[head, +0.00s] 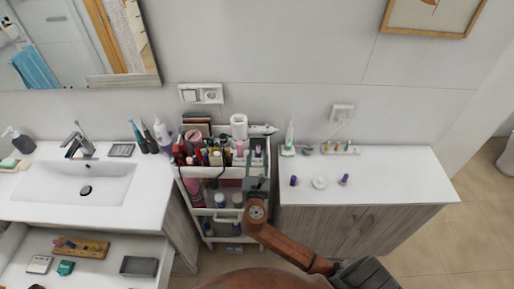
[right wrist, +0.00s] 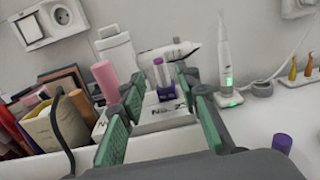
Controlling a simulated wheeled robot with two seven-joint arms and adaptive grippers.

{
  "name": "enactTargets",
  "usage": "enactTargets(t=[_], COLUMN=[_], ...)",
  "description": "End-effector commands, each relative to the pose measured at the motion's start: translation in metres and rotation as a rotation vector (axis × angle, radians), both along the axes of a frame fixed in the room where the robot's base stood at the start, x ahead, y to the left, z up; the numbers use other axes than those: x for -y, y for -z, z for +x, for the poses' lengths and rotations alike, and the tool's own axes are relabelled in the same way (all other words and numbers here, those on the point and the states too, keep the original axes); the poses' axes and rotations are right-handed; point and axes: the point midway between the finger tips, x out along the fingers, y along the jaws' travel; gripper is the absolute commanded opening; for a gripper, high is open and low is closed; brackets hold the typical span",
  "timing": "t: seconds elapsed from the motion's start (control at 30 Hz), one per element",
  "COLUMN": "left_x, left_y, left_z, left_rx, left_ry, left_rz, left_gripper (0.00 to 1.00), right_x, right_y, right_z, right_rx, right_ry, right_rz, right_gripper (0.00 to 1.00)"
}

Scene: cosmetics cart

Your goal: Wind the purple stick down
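My right gripper (head: 257,185) reaches over the right end of the cosmetics cart (head: 189,172), pointing at its top tray. In the right wrist view its green-padded fingers (right wrist: 160,92) are spread apart, with nothing clamped between them. The purple stick (right wrist: 162,80) stands upright in a white holder marked with letters (right wrist: 165,112). My left gripper is not in view.
A pink cylinder (right wrist: 106,80) stands close left of the fingers. Boxes and bottles crowd the tray's left. On the right-hand counter (head: 410,178) are purple caps (head: 293,181), a white round item (head: 320,183) and a charging toothbrush (right wrist: 224,62). The counter's right end is clear.

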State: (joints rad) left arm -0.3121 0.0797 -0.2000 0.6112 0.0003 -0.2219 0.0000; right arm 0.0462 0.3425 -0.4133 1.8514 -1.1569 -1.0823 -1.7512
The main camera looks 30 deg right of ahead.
Motion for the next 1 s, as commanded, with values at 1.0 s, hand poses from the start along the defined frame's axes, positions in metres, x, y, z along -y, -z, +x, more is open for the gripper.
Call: enactTargets(t=[1.0], left_x=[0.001], left_y=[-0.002], left_z=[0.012], left_rx=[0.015], left_ry=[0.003], left_rz=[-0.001], left_gripper=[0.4], right_x=[0.022], right_y=[0.0], right_z=[0.036], right_rx=[-0.002], right_ry=[-0.002], right_rz=[0.001], right_gripper=[0.05])
